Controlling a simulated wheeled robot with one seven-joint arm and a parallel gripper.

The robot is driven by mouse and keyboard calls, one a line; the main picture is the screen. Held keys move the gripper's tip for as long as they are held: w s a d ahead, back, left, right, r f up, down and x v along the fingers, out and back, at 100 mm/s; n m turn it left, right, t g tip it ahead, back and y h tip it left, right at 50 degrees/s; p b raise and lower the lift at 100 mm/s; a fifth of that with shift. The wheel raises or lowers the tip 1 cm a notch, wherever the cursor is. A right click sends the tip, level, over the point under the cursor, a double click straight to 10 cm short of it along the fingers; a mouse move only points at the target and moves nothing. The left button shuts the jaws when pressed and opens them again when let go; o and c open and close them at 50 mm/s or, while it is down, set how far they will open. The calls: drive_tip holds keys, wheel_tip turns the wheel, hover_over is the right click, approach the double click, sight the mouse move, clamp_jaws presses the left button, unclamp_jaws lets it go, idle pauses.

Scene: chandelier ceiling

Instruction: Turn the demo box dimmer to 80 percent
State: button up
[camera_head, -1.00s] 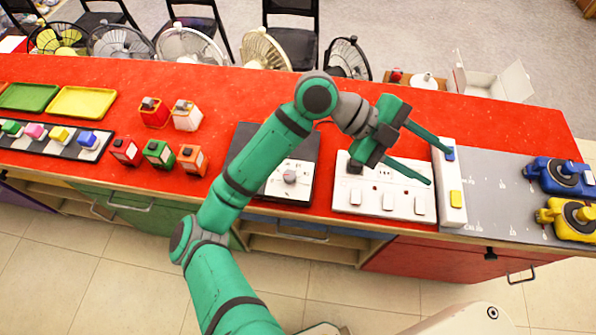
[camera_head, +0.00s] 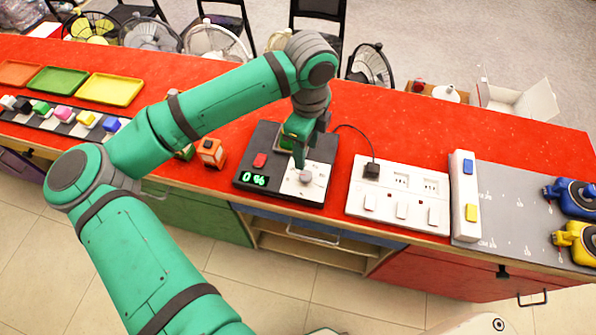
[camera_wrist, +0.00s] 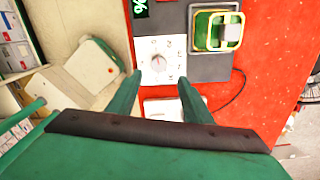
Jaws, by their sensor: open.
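The demo box (camera_head: 243,178) is a dark box on the red counter. Its green display (camera_head: 255,179) reads 0 %. A red button (camera_head: 260,160) sits above the display. The dimmer is a small grey knob (camera_head: 306,177) on a white dial plate; in the wrist view the knob (camera_wrist: 157,60) is in clear sight. My gripper (camera_head: 309,150) points down over the box, open and empty. In the wrist view the gripper (camera_wrist: 158,84) has its fingers apart, and the knob shows beyond their tips, roughly centred between them. The knob is not held.
A green square unit (camera_wrist: 215,32) is on the box beside the dial, largely hidden in the head view. A white socket strip (camera_head: 400,212) stands to the right with a black plug (camera_head: 371,170) and its cable. An orange block (camera_head: 211,151) stands left of the box.

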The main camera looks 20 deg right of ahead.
sight(305, 174)
wheel_tip(305, 174, down, 10)
drive_tip(key=shift+r, duration=0.1)
idle(0.4)
